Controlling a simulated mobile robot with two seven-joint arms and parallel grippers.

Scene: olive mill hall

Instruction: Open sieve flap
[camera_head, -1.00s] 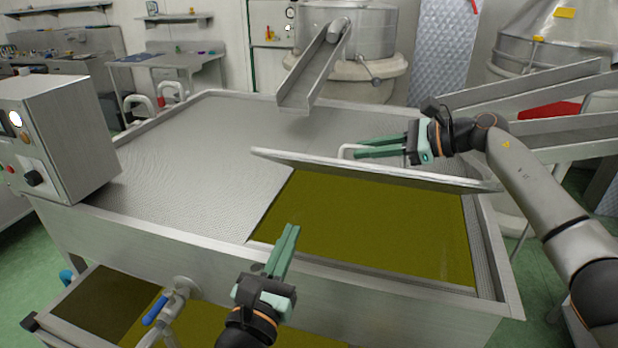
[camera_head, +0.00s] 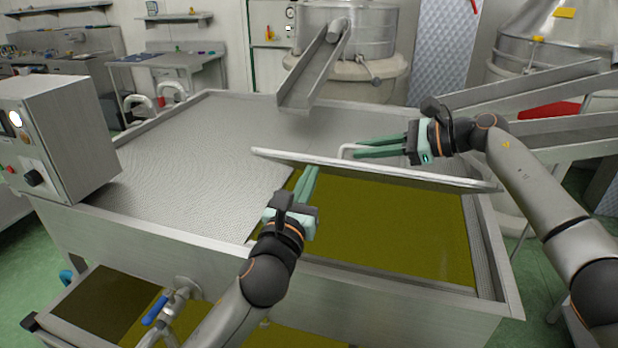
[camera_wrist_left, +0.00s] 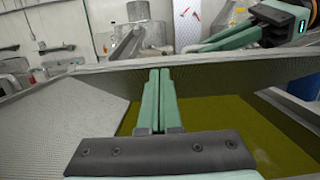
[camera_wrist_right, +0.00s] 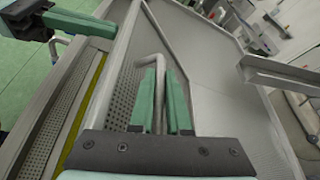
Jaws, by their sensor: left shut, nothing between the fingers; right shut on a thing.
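The sieve flap (camera_head: 420,176) is a perforated metal panel, raised at a tilt over the opening in the tank top. Olive-green liquid (camera_head: 385,225) shows in the opening below it. My right gripper (camera_head: 360,150) is shut on the flap's bent-rod handle (camera_wrist_right: 150,60) on the far face. My left gripper (camera_head: 312,172) is shut and empty, with its fingertips near the flap's left part, over the opening. In the left wrist view the flap (camera_wrist_left: 225,77) stands just beyond the left fingers; I cannot tell whether they touch it.
The fixed perforated sieve (camera_head: 190,160) covers the left of the tank. A control box (camera_head: 70,135) stands at the left edge. A metal chute (camera_head: 315,70) hangs over the back. A valve with a blue handle (camera_head: 155,310) is at the front.

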